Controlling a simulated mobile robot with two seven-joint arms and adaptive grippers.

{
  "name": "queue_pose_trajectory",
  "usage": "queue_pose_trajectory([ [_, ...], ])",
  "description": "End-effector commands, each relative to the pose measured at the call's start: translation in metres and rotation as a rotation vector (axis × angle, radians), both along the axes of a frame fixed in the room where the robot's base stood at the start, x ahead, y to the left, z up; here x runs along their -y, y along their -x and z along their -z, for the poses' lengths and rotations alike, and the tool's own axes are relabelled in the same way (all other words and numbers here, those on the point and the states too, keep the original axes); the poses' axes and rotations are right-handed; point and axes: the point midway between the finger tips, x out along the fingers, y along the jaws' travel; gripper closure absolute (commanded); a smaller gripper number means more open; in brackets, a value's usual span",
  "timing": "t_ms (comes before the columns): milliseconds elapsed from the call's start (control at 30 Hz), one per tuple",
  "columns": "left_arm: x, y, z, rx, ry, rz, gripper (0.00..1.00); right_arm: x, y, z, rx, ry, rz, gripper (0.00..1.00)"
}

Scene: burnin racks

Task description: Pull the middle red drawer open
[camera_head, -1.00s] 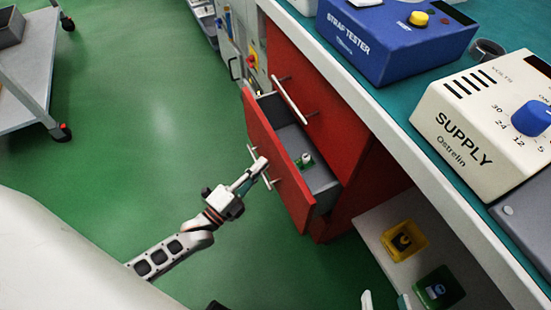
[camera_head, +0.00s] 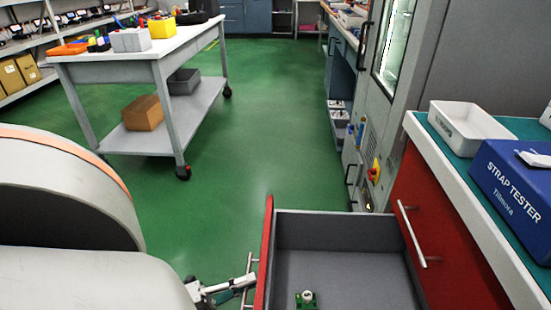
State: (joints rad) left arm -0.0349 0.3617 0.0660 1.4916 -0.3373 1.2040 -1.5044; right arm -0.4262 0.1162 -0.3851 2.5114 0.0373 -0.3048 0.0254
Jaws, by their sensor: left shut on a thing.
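The middle red drawer (camera_head: 266,250) stands open at the bottom of the head view, with its red front to the left and its grey inside showing. Its metal bar handle (camera_head: 247,275) is on the outer face of the front. My left gripper (camera_head: 245,281) comes in from the lower left and is shut on this handle. A small green part with a white knob (camera_head: 306,298) lies in the drawer. The lower end of the drawer is cut off by the picture edge. My right gripper is out of view.
A red drawer front with a bar handle (camera_head: 411,235) is above, under the bench (camera_head: 445,175) with a blue strap tester (camera_head: 515,190) and a white tray (camera_head: 468,125). A trolley (camera_head: 165,60) stands on the green floor at upper left. Floor beyond the drawer is clear.

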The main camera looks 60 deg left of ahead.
Motion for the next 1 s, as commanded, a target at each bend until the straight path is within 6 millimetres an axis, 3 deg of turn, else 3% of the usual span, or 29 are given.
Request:
queue_pose_trajectory([
  [100,-0.011,0.016,0.003,-0.007,0.0,0.0,1.0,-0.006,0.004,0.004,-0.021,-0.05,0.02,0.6],
  [300,-0.021,0.028,0.002,-0.004,0.001,0.0,1.0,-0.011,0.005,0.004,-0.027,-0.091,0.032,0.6],
  [767,-0.024,0.031,0.0,-0.001,0.0,0.0,1.0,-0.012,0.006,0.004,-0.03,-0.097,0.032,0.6],
  [800,-0.024,0.031,0.001,-0.001,0.0,0.0,0.88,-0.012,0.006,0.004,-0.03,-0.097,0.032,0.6],
  [833,-0.024,0.031,0.001,-0.001,0.0,-0.001,0.85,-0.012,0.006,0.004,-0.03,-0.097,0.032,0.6],
  [1000,-0.024,0.031,0.0,0.0,0.0,-0.001,0.85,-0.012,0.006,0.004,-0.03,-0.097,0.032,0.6],
])
